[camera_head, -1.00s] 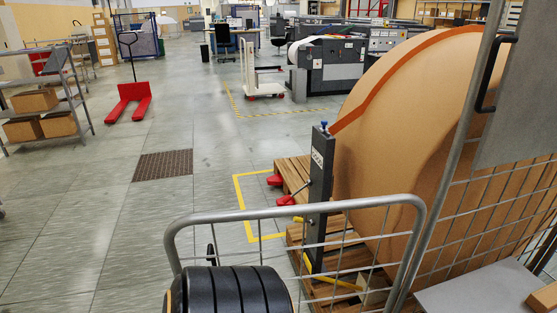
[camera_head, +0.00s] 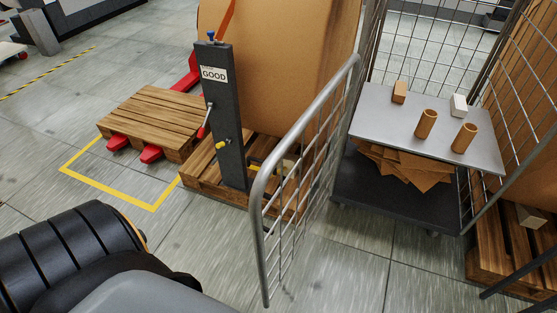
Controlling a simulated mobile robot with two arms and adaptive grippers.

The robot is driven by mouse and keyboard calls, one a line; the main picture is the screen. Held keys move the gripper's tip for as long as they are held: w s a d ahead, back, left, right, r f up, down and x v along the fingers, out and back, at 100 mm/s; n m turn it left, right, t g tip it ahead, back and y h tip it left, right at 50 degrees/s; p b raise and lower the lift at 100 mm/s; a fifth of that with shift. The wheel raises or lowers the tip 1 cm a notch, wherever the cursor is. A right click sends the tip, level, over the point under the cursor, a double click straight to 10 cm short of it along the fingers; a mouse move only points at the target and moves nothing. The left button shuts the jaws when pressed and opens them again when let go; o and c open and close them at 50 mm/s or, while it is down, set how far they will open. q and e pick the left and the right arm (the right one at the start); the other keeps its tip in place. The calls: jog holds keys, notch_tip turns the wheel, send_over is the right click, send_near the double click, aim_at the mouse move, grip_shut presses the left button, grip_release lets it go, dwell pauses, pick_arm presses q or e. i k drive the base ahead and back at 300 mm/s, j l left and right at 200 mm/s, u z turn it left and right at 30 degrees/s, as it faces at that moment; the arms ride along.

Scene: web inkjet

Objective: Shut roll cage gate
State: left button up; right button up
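The roll cage (camera_head: 345,188) stands right of centre, with wire mesh sides and a dark base. Its gate (camera_head: 262,225), a grey tube frame with wire mesh, stands open. It reaches from the cage's left side toward me, leaving the cage front uncovered. The gate's lower part is partly out of clear sight. A black ribbed part of my arm and a grey link fill the lower left, apart from the gate in the picture. Neither gripper's fingertips can be made out in this view.
The cage's grey shelf (camera_head: 378,125) holds two brown tubes (camera_head: 426,124) and small blocks; cardboard sheets (camera_head: 405,165) lie below. Behind the gate stand a dark post (camera_head: 222,130) marked GOOD and a large brown roll (camera_head: 285,75). A pallet (camera_head: 155,118) is left. Floor before the cage is clear.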

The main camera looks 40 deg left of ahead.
aim_at(256, 196)
jog(key=j+z, duration=0.2)
jog(key=j, duration=0.6)
jog(key=k+j+z, duration=0.2)
jog(key=j, duration=0.55)
jog(key=i+j, duration=0.15)
jog(key=j, duration=0.25)
jog(key=i+j, duration=0.2)
jog(key=j, duration=0.15)
jog(key=z, duration=0.05)
